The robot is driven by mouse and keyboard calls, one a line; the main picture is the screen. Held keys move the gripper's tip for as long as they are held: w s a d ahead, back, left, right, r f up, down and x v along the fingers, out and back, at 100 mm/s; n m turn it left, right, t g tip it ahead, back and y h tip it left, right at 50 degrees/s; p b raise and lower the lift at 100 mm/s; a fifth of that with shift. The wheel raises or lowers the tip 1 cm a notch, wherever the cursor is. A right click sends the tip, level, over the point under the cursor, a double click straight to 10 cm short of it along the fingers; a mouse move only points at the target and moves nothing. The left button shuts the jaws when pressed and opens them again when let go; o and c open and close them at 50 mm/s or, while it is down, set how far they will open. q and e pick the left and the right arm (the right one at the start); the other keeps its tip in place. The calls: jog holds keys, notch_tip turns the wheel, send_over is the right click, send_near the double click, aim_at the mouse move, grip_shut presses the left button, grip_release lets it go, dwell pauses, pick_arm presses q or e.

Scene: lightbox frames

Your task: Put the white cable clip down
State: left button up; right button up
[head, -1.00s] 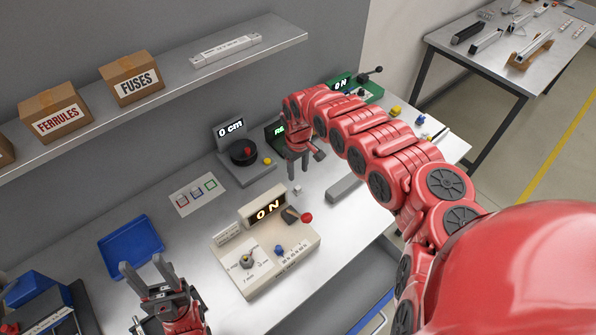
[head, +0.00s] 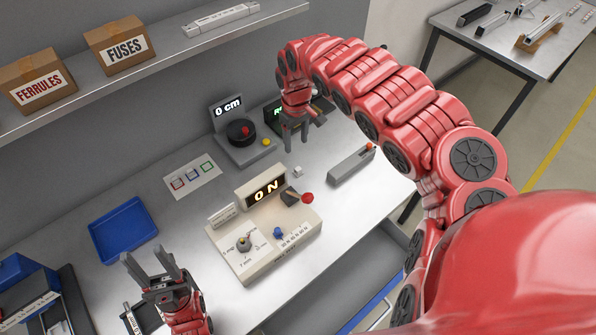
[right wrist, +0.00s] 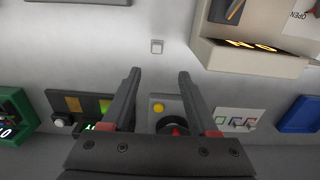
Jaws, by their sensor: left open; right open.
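The white cable clip (head: 298,171) is a small white block lying on the grey bench top, behind the beige device. It also shows in the right wrist view (right wrist: 157,46), lying beyond the fingertips and roughly in line with the gap between them. My right gripper (head: 296,150) is open and empty, pointing down above the bench, apart from the clip on its far side. The right wrist view shows its two fingers (right wrist: 160,75) spread with nothing between them. My left gripper (head: 149,262) is open and empty at the front left, near the blue tray.
The beige device (head: 268,262) with an ON display stands in front of the clip. A grey bar-shaped fixture (head: 350,168) lies to the right. A black dial unit (head: 241,148) reads 0 cm. A card with coloured squares (head: 193,180) and a blue tray (head: 124,230) lie left.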

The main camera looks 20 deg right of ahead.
jog(key=p, duration=0.1)
send_over(297, 168)
jog(key=f, duration=0.7)
jog(key=shift+s+a+f, duration=0.25)
jog(key=shift+f, duration=0.15)
jog(key=shift+w+d+f+p, duration=0.1)
jog(key=shift+w+f+p, duration=0.1)
jog(key=shift+f+p, duration=0.85)
jog(key=shift+d+f, duration=0.15)
jog(key=shift+f, duration=1.4)
grip_shut()
